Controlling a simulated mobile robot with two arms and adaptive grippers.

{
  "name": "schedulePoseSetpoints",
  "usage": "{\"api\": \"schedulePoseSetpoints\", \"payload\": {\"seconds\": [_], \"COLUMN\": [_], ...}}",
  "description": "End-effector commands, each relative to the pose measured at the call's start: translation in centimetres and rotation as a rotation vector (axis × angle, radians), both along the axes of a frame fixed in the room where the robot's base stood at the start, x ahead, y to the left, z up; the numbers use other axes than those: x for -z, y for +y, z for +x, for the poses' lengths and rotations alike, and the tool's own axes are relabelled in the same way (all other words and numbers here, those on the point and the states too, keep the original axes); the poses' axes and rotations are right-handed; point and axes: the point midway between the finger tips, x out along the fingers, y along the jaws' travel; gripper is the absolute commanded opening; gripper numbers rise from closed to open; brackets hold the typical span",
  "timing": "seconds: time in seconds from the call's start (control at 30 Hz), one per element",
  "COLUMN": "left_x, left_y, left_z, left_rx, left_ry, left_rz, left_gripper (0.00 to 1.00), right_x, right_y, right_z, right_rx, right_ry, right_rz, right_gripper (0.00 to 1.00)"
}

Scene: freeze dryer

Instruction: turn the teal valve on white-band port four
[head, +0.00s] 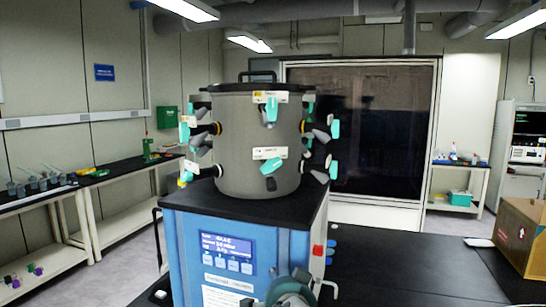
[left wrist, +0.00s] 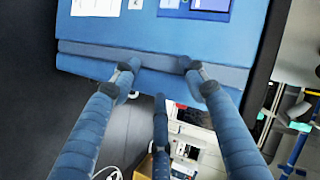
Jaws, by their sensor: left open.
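The grey drum (head: 238,140) of the freeze dryer carries teal-handled valves in an upper and a lower row. An upper front valve (head: 270,110) hangs below a white and yellow label. A lower front valve (head: 271,166) sits beneath a white label (head: 270,153). More teal handles stick out at the left and right sides. The label writing is too small to read, so I cannot tell which is port four. In the left wrist view my left gripper (left wrist: 158,72) is open and empty, its blue fingers spread before the dryer's blue front (left wrist: 145,35). My right gripper is not seen.
The blue cabinet (head: 188,240) has a lit display (head: 227,245) and a red switch (head: 318,250). A rounded grey-teal part shows at the bottom edge before it. A black bench (head: 400,270) with a cardboard box (head: 522,235) lies right. Side benches stand left.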

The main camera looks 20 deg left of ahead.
Motion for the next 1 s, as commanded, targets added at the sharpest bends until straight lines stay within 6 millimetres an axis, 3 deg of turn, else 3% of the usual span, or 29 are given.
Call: {"api": "schedulePoseSetpoints", "payload": {"seconds": [0.03, 0.1, 0.2, 0.3, 0.4, 0.53, 1.0], "left_x": [-6.6, -13.2, -20.5, -24.9, -26.9, -27.5, -27.5], "left_y": [-0.2, -0.2, -0.2, -0.1, 0.0, 0.6, 4.4], "left_z": [0.8, 0.8, 0.2, -0.6, -1.0, -0.1, 7.1], "left_rx": [-0.01, -0.034, -0.07, -0.096, -0.112, -0.117, -0.115], "left_ry": [-0.08, -0.163, -0.258, -0.317, -0.344, -0.348, -0.347], "left_rz": [0.046, 0.103, 0.163, 0.198, 0.214, 0.221, 0.218], "left_gripper": [0.44, 0.44, 0.44, 0.44, 0.44, 0.44, 0.44], "right_x": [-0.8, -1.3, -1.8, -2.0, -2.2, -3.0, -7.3], "right_y": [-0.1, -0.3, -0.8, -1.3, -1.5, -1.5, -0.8], "right_z": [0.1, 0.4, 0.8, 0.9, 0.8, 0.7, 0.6], "right_rx": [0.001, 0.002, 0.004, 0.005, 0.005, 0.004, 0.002], "right_ry": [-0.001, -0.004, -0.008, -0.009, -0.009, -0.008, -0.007], "right_rz": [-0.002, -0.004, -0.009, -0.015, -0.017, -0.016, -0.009], "right_gripper": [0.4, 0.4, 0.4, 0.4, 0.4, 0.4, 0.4]}}
